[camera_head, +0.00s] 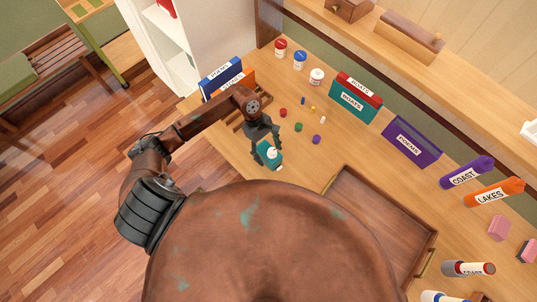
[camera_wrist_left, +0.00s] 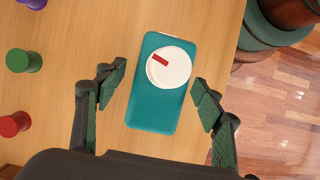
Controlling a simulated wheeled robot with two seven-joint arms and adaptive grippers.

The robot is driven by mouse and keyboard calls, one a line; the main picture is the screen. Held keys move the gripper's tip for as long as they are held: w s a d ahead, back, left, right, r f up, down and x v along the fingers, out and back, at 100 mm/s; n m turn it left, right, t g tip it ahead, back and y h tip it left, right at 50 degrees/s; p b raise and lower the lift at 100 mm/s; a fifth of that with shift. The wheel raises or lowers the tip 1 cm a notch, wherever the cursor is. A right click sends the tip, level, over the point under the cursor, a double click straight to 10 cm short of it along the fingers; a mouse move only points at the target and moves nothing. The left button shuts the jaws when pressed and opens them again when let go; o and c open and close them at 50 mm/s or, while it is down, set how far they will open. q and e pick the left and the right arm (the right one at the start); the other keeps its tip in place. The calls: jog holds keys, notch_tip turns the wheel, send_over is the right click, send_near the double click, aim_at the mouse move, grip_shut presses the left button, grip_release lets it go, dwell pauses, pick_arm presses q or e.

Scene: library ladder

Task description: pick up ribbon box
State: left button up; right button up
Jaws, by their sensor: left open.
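A small teal box with a white round disc and a short red strip on it (camera_wrist_left: 150,112) lies on the wooden desk; I take it for the ribbon box. In the head view the box (camera_head: 271,161) is near the desk's front edge, partly covered by my left gripper. My left gripper (camera_wrist_left: 158,85) is open, with one finger on each side of the box. Gaps show between the fingers and the box in the wrist view. In the head view the left gripper (camera_head: 265,141) is right above the box. My right gripper is not in view.
Small coloured pegs, including a green one (camera_head: 298,127) and a purple one (camera_head: 316,139), stand close by. A wooden tray (camera_head: 376,208) lies to the right. Upright books (camera_head: 221,76), jars (camera_head: 299,60) and box files (camera_head: 411,143) stand farther back. The wooden floor lies left of the desk.

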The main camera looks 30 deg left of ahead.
pick_arm(q)
jog(key=shift+f, duration=0.1)
jog(key=shift+c, duration=0.3)
jog(key=c, duration=1.2)
jog(key=shift+c, duration=0.6)
